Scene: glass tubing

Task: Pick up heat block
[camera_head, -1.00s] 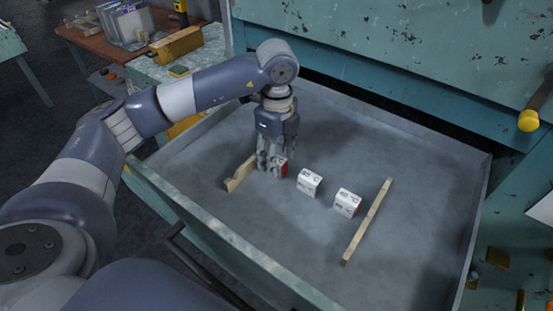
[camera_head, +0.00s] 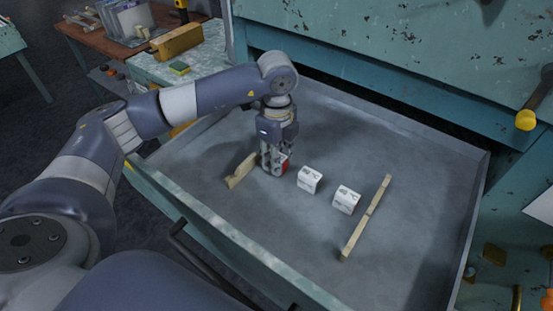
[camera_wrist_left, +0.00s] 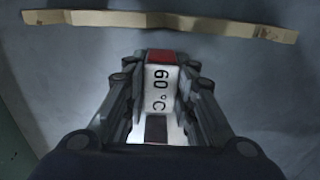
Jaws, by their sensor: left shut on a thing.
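My left gripper (camera_head: 273,166) is inside the open drawer, pointing down. It is shut on a heat block (camera_head: 284,164) with a red end, mostly hidden by the fingers in the head view. In the left wrist view the fingers (camera_wrist_left: 160,105) clasp this heat block (camera_wrist_left: 160,86) from both sides; its white face reads "60 °C" below a red band. Two more white blocks lie to its right, a middle block (camera_head: 309,180) and a right block (camera_head: 346,199), with print too small to read. My right gripper is not in view.
The drawer (camera_head: 420,170) has raised walls around the blocks. A short wooden piece (camera_head: 240,171) lies just left of the gripper, also across the top of the wrist view (camera_wrist_left: 160,23). A long wooden strip (camera_head: 367,217) lies right of the blocks. The drawer's far right is bare.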

